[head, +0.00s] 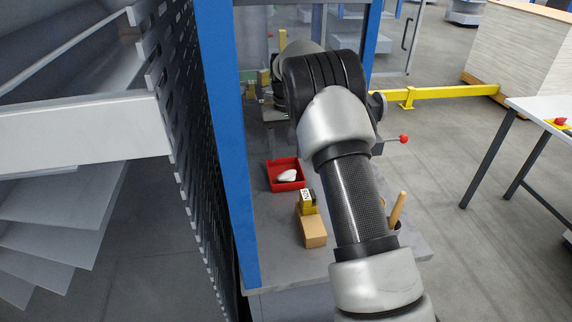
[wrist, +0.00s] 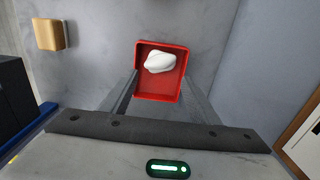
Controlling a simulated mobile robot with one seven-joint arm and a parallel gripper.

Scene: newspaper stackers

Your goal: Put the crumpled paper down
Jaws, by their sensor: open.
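The crumpled paper (head: 287,176) is a small white lump lying inside a shallow red tray (head: 272,186) on the grey table. In the wrist view, the paper (wrist: 160,62) lies toward the far side of the red tray (wrist: 158,98), with bare red floor nearer to me. My gripper (wrist: 160,78) is open, its two fingers spread on either side of the tray's near part. Nothing is held between them. The paper shows beyond the gap, apart from both fingers. In the head view my arm hides most of the gripper.
A cardboard box (head: 313,232) and a yellow-black item (head: 307,202) stand in front of the tray. A wooden handle (head: 397,208) rises at the right. A blue post (head: 226,140) stands close on the left. Bare table surrounds the tray in the wrist view.

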